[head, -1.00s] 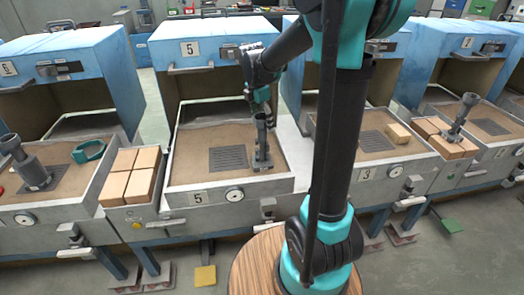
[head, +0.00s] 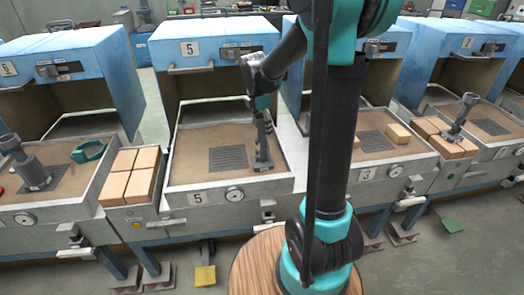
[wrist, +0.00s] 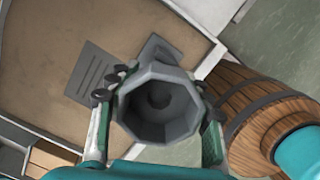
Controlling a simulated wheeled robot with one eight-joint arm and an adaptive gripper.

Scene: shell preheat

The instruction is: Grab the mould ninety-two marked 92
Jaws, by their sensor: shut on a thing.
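A grey mould (head: 263,155) with a funnel-like top and a flat foot stands upright in the tray of bay 5, right of a dark grate. My gripper (head: 262,118) comes down from above onto its upper part. In the wrist view the mould's open, many-sided mouth (wrist: 160,105) lies between the two fingers of my gripper (wrist: 158,112), which is shut on it. The foot appears to rest on the tray floor. No 92 mark is readable; the fingers cover part of the sides.
Other grey moulds stand in the left bay (head: 32,172) and among bricks at the right (head: 459,118). A teal ring-shaped item (head: 88,151) lies in the left bay. Pale bricks (head: 130,175) fill a bin left of the bay 5 tray (head: 230,183). A blue hood (head: 212,55) stands behind.

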